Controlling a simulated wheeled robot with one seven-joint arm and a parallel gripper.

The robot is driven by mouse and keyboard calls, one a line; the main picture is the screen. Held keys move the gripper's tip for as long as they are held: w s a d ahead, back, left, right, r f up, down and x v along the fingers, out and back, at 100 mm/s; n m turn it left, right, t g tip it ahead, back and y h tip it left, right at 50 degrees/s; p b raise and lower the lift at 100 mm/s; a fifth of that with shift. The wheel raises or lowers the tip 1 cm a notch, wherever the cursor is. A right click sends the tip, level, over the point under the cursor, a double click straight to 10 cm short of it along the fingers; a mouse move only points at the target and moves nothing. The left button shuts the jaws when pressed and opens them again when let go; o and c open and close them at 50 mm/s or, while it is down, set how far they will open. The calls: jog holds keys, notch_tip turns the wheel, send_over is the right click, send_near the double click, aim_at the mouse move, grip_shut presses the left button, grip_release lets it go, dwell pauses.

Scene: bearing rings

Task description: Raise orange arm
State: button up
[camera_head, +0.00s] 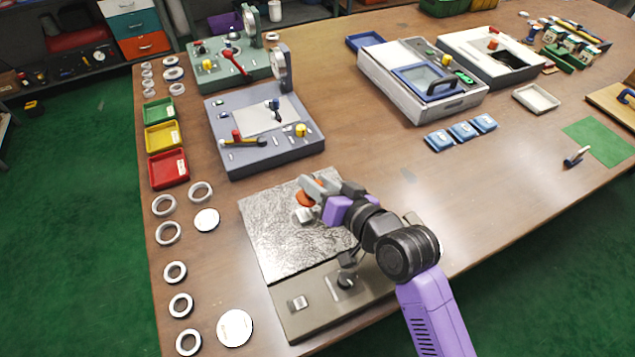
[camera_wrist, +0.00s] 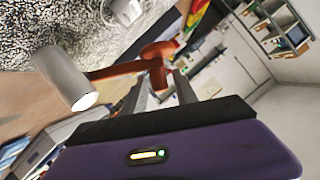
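The orange arm (camera_wrist: 118,70) runs from a round orange hub to a grey cylinder (camera_wrist: 64,78) in the wrist view. In the head view only a small orange part (camera_head: 306,199) shows beside my gripper (camera_head: 326,188), above the silvery textured plate (camera_head: 285,235). My gripper's fingers hide the rest. In the wrist view my gripper (camera_wrist: 162,82) has its fingers apart, with the orange hub between or just beyond their tips. I cannot tell whether they touch it. A pale metal part (camera_wrist: 124,10) sits on the plate near the arm.
A grey-blue fixture (camera_head: 262,125) with a red lever stands behind the plate. Red (camera_head: 168,168), yellow (camera_head: 163,137) and green (camera_head: 159,110) trays and several rings line the left table edge. A white machine (camera_head: 415,85) stands farther back. The table right of my gripper is mostly clear.

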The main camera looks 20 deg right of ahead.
dwell(0.3)
notch_tip(320, 180, up, 20)
jog(key=shift+p, duration=0.55)
